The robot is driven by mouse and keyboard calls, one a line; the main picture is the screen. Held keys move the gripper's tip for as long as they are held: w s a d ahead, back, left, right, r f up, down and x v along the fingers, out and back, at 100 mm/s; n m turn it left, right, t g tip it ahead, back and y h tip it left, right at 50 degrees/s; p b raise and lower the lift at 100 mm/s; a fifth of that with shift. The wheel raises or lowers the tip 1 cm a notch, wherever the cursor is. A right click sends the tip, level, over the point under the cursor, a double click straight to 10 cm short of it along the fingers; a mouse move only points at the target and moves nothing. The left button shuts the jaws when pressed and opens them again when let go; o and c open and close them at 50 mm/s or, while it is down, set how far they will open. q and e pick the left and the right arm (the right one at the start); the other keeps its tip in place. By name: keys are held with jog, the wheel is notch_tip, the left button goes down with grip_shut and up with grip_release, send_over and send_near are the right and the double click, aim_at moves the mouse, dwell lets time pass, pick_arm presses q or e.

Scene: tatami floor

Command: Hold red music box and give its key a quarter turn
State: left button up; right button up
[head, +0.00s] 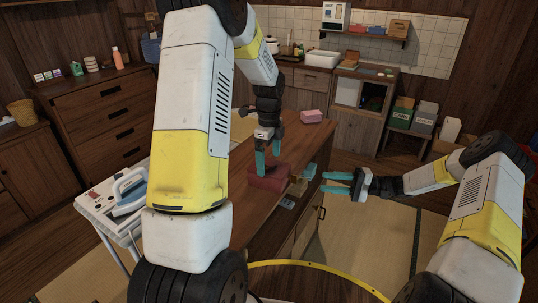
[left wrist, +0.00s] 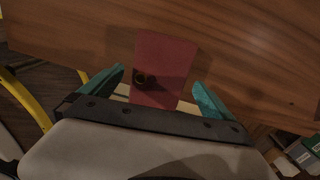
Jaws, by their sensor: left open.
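The red music box (head: 268,181) sits on the wooden counter near its right edge. In the left wrist view the red box (left wrist: 165,62) lies between my two teal fingertips, with a gap on each side. A small dark round part with a brass-coloured ring (left wrist: 141,78) shows on it; I cannot tell whether this is the key. My left gripper (head: 268,156) is open, pointing down over the box. In the left wrist view my left gripper (left wrist: 160,88) straddles it. My right gripper (head: 338,183) is open and empty, pointing left, right of the box and apart from it.
A pink box (head: 311,116) stands further back on the counter (head: 228,185). Small items, one yellowish (head: 297,179), lie by the counter's right edge, partly unclear. A white stand (head: 100,208) with an iron (head: 130,192) is at the left. Tatami floor (head: 370,240) is clear at the right.

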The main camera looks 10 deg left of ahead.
pick_arm(q)
notch_tip(320, 180, down, 6)
jog(key=shift+f, duration=0.25)
